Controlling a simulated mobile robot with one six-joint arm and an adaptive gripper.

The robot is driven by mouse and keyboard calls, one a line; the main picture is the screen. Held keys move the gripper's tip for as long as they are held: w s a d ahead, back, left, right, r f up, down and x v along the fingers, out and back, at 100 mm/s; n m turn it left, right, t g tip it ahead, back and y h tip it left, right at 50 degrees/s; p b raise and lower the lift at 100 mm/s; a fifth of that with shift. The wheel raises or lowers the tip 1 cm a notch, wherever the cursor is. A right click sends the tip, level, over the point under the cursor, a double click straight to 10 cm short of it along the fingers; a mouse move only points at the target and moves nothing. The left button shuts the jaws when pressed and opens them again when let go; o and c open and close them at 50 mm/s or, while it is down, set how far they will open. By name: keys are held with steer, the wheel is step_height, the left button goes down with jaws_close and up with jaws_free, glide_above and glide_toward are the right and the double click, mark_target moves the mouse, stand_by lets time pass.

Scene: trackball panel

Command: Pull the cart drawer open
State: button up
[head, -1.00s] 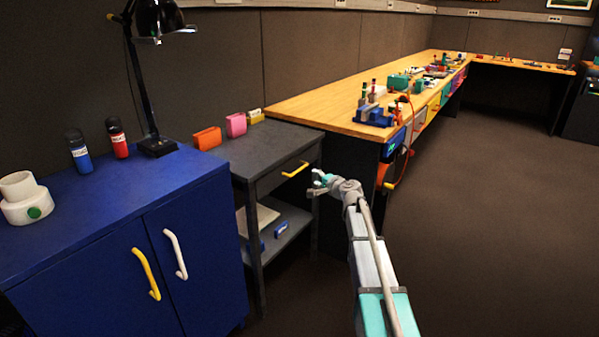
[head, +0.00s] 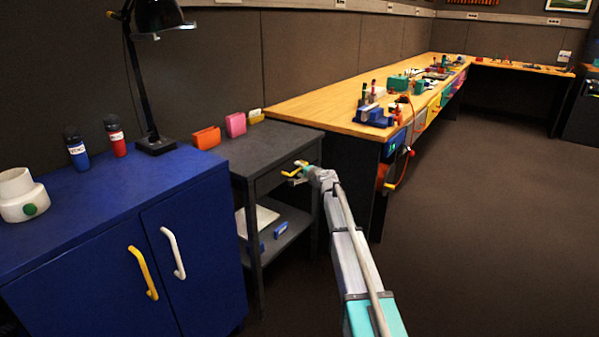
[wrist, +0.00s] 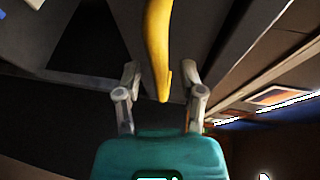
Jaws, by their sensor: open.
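The grey cart (head: 265,145) stands between the blue cabinet and the wooden bench, with its drawer (head: 272,178) under the top. The drawer looks closed. Its yellow handle (head: 294,171) is partly hidden by my gripper (head: 299,173) in the head view. In the wrist view, the yellow handle (wrist: 157,50) runs down from the top edge and its end lies between the spread fingers of my gripper (wrist: 158,88). The fingers are open, with a gap on both sides of the handle. I see no finger touching it.
The blue cabinet (head: 100,215) with yellow and white handles is close on the left. Orange and pink items (head: 207,138) stand on the cart top. The long wooden bench (head: 325,105) is behind my arm. The floor (head: 470,230) to the right is clear.

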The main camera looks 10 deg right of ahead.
steer(key=shift+c, duration=0.3)
jaws_close()
steer(key=shift+s, duration=0.1)
